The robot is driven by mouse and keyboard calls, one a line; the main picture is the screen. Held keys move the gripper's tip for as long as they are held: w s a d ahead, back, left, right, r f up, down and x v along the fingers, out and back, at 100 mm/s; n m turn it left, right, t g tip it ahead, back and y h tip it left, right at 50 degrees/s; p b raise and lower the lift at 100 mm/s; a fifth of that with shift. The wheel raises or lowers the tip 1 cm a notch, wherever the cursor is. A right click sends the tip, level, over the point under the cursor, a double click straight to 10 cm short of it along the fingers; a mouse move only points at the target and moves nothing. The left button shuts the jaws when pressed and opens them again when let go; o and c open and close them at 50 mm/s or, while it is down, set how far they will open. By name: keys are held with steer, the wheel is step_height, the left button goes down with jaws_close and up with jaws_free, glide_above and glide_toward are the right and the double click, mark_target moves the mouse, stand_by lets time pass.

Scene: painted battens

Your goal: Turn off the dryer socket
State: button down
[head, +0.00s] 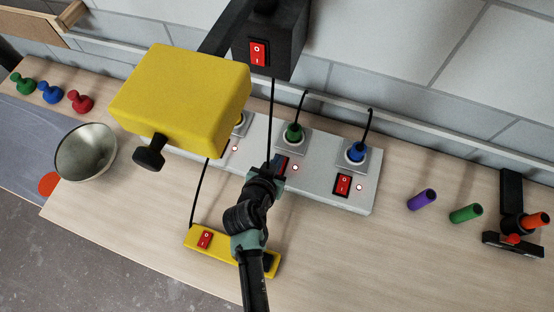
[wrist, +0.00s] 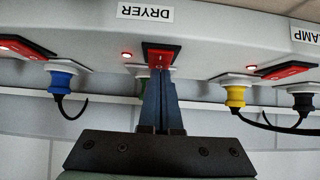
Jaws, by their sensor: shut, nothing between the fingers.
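The dryer switch (wrist: 160,56) is a red rocker in a dark frame beside the upside-down DRYER label (wrist: 145,13) in the wrist view. A small red light (wrist: 127,55) glows to its left. My gripper (wrist: 159,78) is shut and empty, its fingertips at the switch's near edge; I cannot tell whether they touch. In the head view my gripper (head: 276,172) partly covers this switch on the white power strip (head: 317,182). The green plug (head: 293,133) sits in the socket behind it and is mostly hidden by the fingers in the wrist view.
A blue plug (head: 356,151) and red switch (head: 342,185) are to the right. A yellow box (head: 182,97) hides the strip's left part. A yellow strip (head: 217,246) lies in front. A metal bowl (head: 86,151) stands left; purple (head: 421,200) and green (head: 465,213) pegs lie right.

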steer(key=shift+w+f+b, duration=0.15)
steer(key=shift+f+b, duration=0.35)
steer(key=shift+r, duration=0.25)
steer(key=shift+d, duration=0.1)
steer(key=shift+w+d+r, duration=0.2)
steer(key=shift+w, duration=0.55)
